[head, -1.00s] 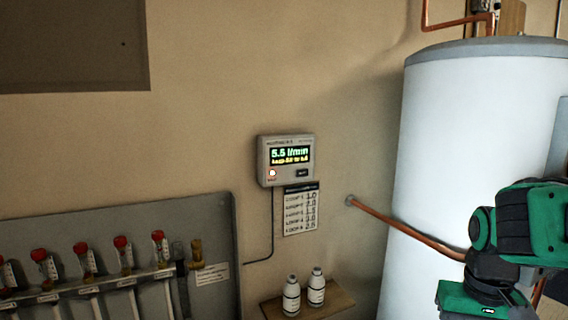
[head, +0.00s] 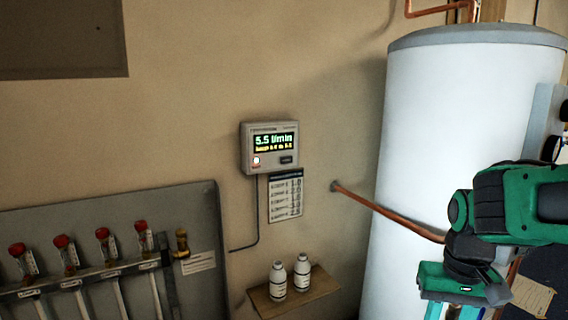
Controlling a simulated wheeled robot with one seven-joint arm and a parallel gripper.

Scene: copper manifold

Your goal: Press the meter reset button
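The meter (head: 269,148) is a grey box on the wall with a lit screen reading about 5.5 l/min in green, with a yellow line below. Under the screen at left is a small, bright, whitish button with a red edge (head: 256,161); at right is a dark button (head: 287,160). Their labels are too small to read. My gripper (head: 452,313) is at the lower right, in front of the white tank and well apart from the meter. Its teal fingers are cut off by the bottom edge, so their tips are hidden.
A white tank (head: 430,120) stands right of the meter. A copper pipe (head: 385,211) runs from the wall toward my arm. A small shelf (head: 322,285) with two bottles is below the meter. A manifold panel (head: 195,215) with red-capped gauges is at left.

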